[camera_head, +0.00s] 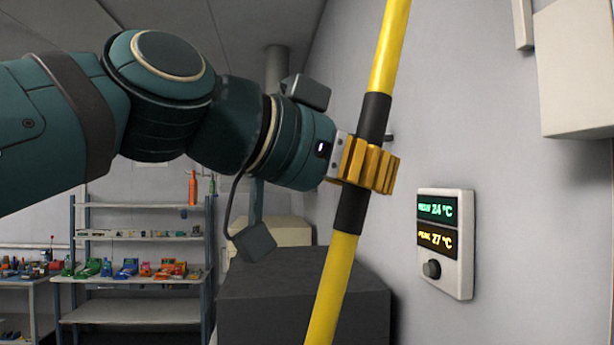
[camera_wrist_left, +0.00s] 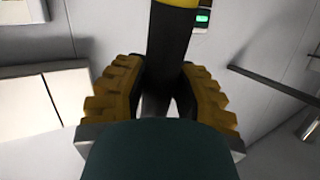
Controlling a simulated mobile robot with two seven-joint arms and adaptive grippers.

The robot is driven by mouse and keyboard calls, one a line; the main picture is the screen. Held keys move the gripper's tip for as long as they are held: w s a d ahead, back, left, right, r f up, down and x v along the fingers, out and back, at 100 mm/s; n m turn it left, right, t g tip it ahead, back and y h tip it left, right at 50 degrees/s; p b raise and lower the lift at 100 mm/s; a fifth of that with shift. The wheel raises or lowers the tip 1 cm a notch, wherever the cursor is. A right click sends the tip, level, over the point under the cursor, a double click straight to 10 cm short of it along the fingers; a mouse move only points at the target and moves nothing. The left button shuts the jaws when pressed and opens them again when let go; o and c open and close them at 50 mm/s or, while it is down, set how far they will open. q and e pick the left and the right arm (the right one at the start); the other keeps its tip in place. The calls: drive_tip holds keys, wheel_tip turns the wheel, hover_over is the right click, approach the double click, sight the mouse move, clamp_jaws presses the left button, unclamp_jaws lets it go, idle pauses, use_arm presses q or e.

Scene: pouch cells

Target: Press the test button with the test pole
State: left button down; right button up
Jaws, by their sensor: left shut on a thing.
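The test pole (camera_head: 334,287) is yellow with a black grip section. It stands slightly tilted, its top leaning right, and both ends run out of the head view. My left gripper (camera_head: 368,165) is shut around the black grip. In the left wrist view, the black grip (camera_wrist_left: 168,45) lies between the yellow fingers of my left gripper (camera_wrist_left: 157,100). A white wall panel (camera_head: 463,282) has a round dark knob or button (camera_head: 431,269) below two displays. I cannot tell whether this is the test button. My right gripper is not in view.
The grey wall (camera_head: 500,150) runs along the right. A white box (camera_head: 575,75) hangs on it at upper right. A dark cabinet (camera_head: 290,300) stands low behind the pole. A shelf rack (camera_head: 140,280) with several coloured items stands at the back left.

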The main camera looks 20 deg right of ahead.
use_arm(q)
drive_tip(key=shift+w+a+b, duration=0.2)
drive_tip(key=shift+a, duration=0.75)
drive_tip(key=shift+w+a+b, duration=0.2)
drive_tip(key=shift+a, duration=0.7)
drive_tip(key=shift+w+a+b, duration=0.2)
drive_tip(key=shift+a, duration=0.75)
